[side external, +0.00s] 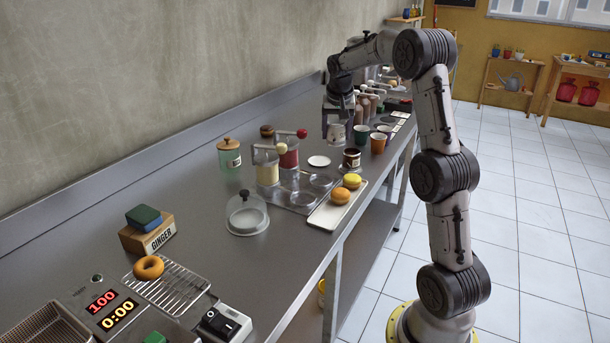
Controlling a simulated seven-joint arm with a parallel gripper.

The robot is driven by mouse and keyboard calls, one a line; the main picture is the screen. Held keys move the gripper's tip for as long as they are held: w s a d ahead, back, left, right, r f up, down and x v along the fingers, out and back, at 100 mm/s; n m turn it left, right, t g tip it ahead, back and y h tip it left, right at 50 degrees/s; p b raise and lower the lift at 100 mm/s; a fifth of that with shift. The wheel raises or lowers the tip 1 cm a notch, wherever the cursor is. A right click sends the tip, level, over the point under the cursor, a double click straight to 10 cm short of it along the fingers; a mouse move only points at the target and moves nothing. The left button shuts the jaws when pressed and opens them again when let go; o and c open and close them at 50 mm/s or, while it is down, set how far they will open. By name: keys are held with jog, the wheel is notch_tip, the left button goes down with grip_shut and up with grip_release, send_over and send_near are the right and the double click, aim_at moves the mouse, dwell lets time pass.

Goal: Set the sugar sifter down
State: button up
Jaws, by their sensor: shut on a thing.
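My gripper (338,121) hangs fingers-down over the far half of the steel counter. It is shut on a small pale, metallic cup-shaped thing (337,135), which I take to be the sugar sifter. The sifter looks upright. Its top is hidden by the fingers, and I cannot tell whether its base touches the counter (215,265). A dark labelled jar (352,159) stands just in front of it, to the right. A white disc (319,161) lies on the counter in front of it, to the left.
A green cup (362,136) and an orange cup (378,144) stand right of the sifter. A tray (322,219) holds buns near the front edge. Several bottles crowd the counter behind.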

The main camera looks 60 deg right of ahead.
jog(key=shift+s+a+f+m, duration=0.1)
jog(key=shift+s+a+m, duration=0.15)
jog(key=shift+m, duration=0.35)
jog(key=s+a, duration=0.5)
jog(key=a, duration=0.8)
jog(key=s+a+n, duration=0.1)
jog(key=s+a, duration=0.3)
jog(key=a, duration=0.8)
jog(key=s+a, duration=0.5)
jog(key=a, duration=0.8)
jog(key=w+f, duration=0.3)
jog(key=w, duration=0.1)
jog(key=w+f, duration=0.2)
jog(key=w, duration=0.3)
jog(key=w+f, duration=0.3)
jog(key=w, duration=0.1)
jog(key=shift+w+a+f, duration=0.15)
jog(key=shift+w+f, duration=0.1)
jog(key=shift+f, duration=0.1)
jog(key=shift+w+f, duration=0.25)
jog(key=shift+f, duration=0.1)
jog(key=shift+w+f, duration=0.2)
jog(key=shift+f, duration=1.55)
